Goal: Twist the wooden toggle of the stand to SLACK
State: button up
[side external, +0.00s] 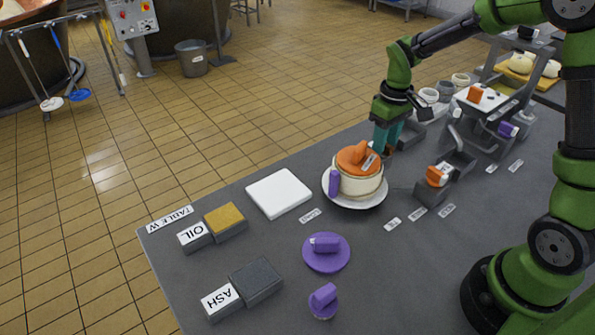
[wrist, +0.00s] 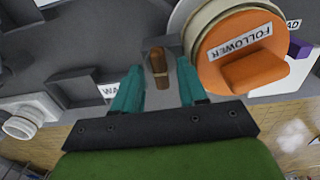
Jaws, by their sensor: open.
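A brown wooden toggle (wrist: 159,62) shows in the wrist view, between the two teal fingers of my gripper (wrist: 159,72). It lies lengthwise between them, with a visible gap on each side. In the side external view my gripper (side external: 386,140) points down just behind the cream mould with the orange follower, and a little brown wood shows by the fingertips. My gripper is open and holds nothing. Grey parts show around the toggle in the wrist view. The word SLACK is not readable in either view, and I cannot tell the toggle's setting.
The orange follower (wrist: 250,60) sits close to the right finger. Its cream mould (side external: 360,184) stands on a white plate (side external: 350,204). Grey fixtures and a raised rack (side external: 482,98) stand to the right. The table (side external: 390,285) is clear at the front middle.

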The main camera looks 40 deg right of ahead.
jog(key=m, duration=1.7)
jog(key=shift+m, duration=0.3)
notch_tip(320, 180, up, 17)
jog(key=s+a+f+n+t+y, duration=0.1)
jog(key=s+a+n+t, duration=0.2)
jog(key=s+a+n, duration=0.2)
jog(key=s+a+f+n+t+y, duration=0.1)
jog(key=s+a+n+t, duration=0.3)
jog(key=s+n, duration=0.4)
jog(key=shift+s+a, duration=0.6)
jog(key=shift+s, duration=0.6)
